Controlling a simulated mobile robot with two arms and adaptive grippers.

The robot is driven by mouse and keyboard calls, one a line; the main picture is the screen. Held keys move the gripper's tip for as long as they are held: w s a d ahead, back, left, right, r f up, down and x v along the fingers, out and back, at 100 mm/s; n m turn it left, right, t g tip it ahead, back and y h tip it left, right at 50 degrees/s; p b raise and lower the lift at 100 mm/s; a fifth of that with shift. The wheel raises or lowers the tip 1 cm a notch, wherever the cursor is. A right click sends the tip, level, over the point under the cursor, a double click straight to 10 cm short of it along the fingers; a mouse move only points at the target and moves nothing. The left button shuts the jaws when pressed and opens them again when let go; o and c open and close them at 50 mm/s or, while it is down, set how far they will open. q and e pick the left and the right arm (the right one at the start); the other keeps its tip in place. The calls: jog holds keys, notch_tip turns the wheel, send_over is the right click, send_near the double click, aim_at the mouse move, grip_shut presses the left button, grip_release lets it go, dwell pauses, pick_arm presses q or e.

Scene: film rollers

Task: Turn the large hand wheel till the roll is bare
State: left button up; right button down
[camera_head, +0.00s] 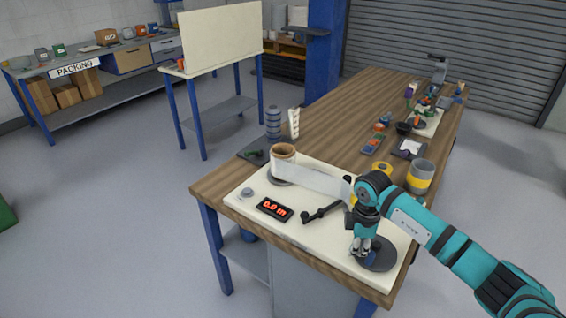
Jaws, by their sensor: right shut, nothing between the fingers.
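A brown roll core (283,152) stands upright at the back left of a cream board. A pale film band (312,181) runs from it rightward, behind my right arm, where its far end is hidden. A black crank handle (322,211) lies across the board left of my right gripper. A dark round disc (380,262), perhaps the large hand wheel, lies at the board's front right, partly covered by my gripper. My right gripper (361,250) points down over the disc, shut and empty; I cannot tell whether it touches. My left gripper is out of view.
The cream board (300,238) carries a display with red digits (274,209) and a small grey knob (246,193). A yellow-banded grey cylinder (421,176) stands behind my arm. Several small items stand farther back on the wooden table (340,115).

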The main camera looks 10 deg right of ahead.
dwell(0.3)
jog(key=shift+s+d+r+p, duration=0.1)
jog(key=shift+s+d+p, duration=0.2)
jog(key=shift+s+p, duration=0.25)
jog(key=shift+s+d+p, duration=0.25)
jog(key=shift+s+p, duration=0.1)
jog(key=shift+s, duration=0.25)
jog(key=shift+s+d, duration=0.25)
jog(key=shift+s, duration=0.05)
